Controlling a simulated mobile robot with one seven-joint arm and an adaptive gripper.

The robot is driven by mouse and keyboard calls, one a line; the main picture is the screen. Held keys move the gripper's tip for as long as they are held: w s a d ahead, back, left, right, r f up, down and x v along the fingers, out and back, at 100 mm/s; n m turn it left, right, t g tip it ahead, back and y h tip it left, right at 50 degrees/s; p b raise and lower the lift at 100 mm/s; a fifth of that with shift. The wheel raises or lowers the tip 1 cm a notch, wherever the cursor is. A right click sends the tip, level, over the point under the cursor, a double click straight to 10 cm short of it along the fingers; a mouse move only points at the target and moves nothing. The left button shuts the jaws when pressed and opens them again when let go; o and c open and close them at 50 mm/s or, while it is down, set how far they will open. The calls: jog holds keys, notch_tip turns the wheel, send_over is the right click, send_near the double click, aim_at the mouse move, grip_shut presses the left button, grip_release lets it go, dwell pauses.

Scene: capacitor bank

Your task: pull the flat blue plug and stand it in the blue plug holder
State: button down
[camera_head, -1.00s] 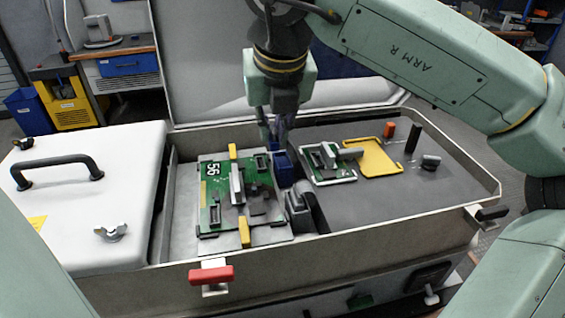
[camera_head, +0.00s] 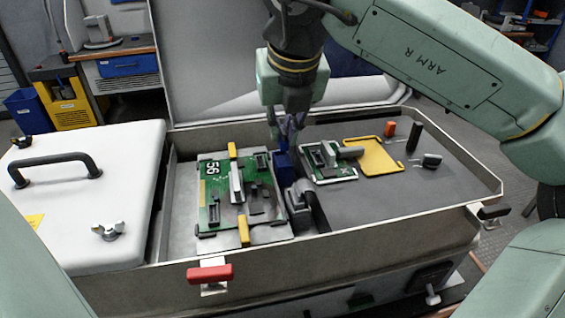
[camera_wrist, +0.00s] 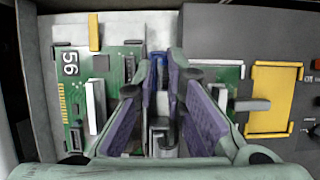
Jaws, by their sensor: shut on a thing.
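My gripper (camera_head: 287,128) is above the open case, close over the dark blue plug holder (camera_head: 284,168), a small block between the green board and the dark grey panel. In the wrist view my gripper (camera_wrist: 163,55) has its purple-padded fingers on either side of a blue piece (camera_wrist: 160,60), shut on the flat blue plug. The fingers hide most of the plug. Whether its lower end touches the holder or is apart from it, I cannot tell.
The green board marked 56 (camera_head: 213,200) with yellow clips lies left of the holder. A grey plug (camera_head: 298,196) stands in front of it. A small green board (camera_head: 328,161), a yellow frame (camera_head: 374,168) and orange and black knobs are on the right panel. The raised lid is behind.

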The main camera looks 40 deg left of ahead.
jog(key=shift+f+b, duration=0.55)
jog(key=shift+f, duration=0.2)
jog(key=shift+f+b, duration=1.1)
dwell(0.9)
jog(key=c, duration=1.6)
grip_release()
jog(key=shift+f, duration=0.1)
jog(key=shift+o, duration=0.2)
jog(key=shift+d, duration=0.1)
jog(key=shift+d+r, duration=0.1)
jog(key=shift+r, duration=0.4)
jog(key=v, duration=1.1)
jog(key=shift+s, duration=0.25)
